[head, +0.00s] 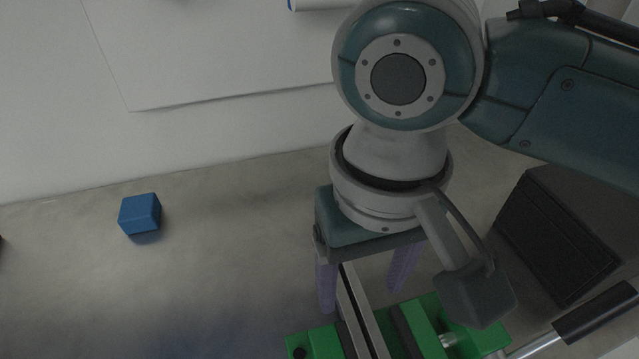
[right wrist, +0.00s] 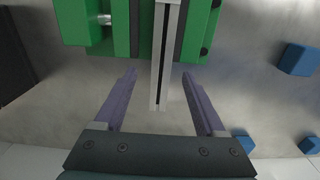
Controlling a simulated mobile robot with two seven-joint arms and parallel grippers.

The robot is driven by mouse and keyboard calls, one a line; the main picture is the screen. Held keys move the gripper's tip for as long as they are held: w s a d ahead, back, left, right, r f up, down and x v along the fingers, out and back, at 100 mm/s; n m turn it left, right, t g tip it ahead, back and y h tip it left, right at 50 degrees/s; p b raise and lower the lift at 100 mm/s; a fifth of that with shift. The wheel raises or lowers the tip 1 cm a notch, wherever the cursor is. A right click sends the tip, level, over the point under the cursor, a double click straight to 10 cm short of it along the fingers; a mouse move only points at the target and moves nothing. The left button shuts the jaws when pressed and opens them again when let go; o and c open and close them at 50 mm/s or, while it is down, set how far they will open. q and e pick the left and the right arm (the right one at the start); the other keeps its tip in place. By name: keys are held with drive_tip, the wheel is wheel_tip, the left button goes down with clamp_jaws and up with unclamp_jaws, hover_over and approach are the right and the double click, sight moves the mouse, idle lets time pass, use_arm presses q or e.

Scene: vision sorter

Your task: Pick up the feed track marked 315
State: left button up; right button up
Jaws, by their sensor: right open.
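A narrow grey metal track with a dark slot (head: 366,312) runs out of a green fixture (head: 316,343). No number can be read on it. In the right wrist view the track (right wrist: 157,95) lies between the two purple fingers, with its near end reaching in toward the palm. My right gripper (head: 361,300) is open, with one finger on each side of the track. In the right wrist view its fingers (right wrist: 160,73) show a gap to the track on both sides. My left gripper is not in view.
A blue cube (head: 140,213) sits on the grey surface at the left. The right wrist view shows several blue blocks (right wrist: 298,59) at the right. A dark box (head: 555,240) stands at the right, near a black-handled rod (head: 596,312). The left-centre surface is mostly clear.

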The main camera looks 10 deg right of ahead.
sight(353, 302)
drive_tip(key=f, duration=0.3)
drive_tip(key=f+b, duration=0.1)
drive_tip(key=f, duration=0.1)
drive_tip(key=shift+w+a+f, duration=0.1)
drive_tip(key=shift+w+f, duration=0.15)
drive_tip(key=shift+w, duration=0.1)
clamp_jaws()
drive_tip(key=shift+r, duration=0.1)
idle(1.0)
